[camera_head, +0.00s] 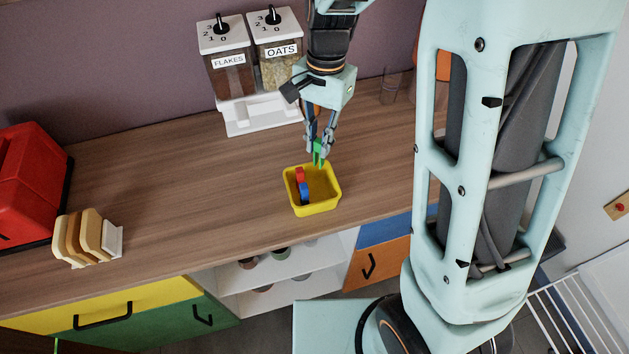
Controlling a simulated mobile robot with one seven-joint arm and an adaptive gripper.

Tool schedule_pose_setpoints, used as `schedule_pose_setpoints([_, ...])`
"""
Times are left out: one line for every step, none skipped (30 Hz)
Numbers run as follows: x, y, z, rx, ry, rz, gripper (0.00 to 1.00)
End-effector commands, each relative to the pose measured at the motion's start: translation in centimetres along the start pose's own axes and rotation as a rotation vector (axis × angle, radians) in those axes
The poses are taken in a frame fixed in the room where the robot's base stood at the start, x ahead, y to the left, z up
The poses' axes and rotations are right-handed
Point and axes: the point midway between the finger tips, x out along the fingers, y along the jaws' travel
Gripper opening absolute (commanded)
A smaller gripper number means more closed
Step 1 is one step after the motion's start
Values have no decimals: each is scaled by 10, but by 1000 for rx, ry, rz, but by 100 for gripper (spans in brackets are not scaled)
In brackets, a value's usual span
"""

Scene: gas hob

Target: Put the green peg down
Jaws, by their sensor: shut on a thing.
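My gripper (319,150) points down over the counter and is shut on the green peg (318,154). The peg's upper part is hidden between the fingers, and its lower end shows below them. The peg is at the back side of a yellow bin (319,208), seen above its far part in the picture. I cannot tell whether the peg touches the bin. Inside the bin, at the left, are a red piece (299,174) and a blue piece (305,193).
A cereal dispenser (250,118) with flakes and oats stands at the back. A toast rack with bread slices (85,237) and a red box (28,185) are at the left. Clear glasses (389,88) stand at the back right. The wooden counter (190,200) is clear between them.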

Motion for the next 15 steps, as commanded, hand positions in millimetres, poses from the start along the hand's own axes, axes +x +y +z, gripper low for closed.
schedule_pose_setpoints([12, 1, 0, 1, -4, 5, 0])
schedule_pose_setpoints([17, 1, -1, 0, -4, 6, 0])
schedule_pose_setpoints([24, 1, -2, 0, -4, 5, 0])
schedule_pose_setpoints([29, 1, -3, 0, -4, 5, 0])
schedule_pose_setpoints([33, 1, -3, 1, -3, 4, 0])
schedule_pose_setpoints([38, 1, -4, 0, -3, 3, 0])
schedule_pose_setpoints([40, 0, -5, 0, -2, 2, 0])
schedule_pose_setpoints([42, 0, -5, 0, -1, 1, 0])
schedule_pose_setpoints([44, 0, -6, -1, -1, 1, 0])
schedule_pose_setpoints([46, 0, -6, -1, -1, 2, 0])
schedule_pose_setpoints([49, 0, -6, -1, -2, 2, 0])
schedule_pose_setpoints([53, 1, -6, -2, -2, 3, 0])
schedule_pose_setpoints([57, 1, -7, -1, -2, 3, 0])
schedule_pose_setpoints([61, 1, -7, -1, -3, 4, 0])
schedule_pose_setpoints([68, 1, -8, 0, -3, 4, 0])
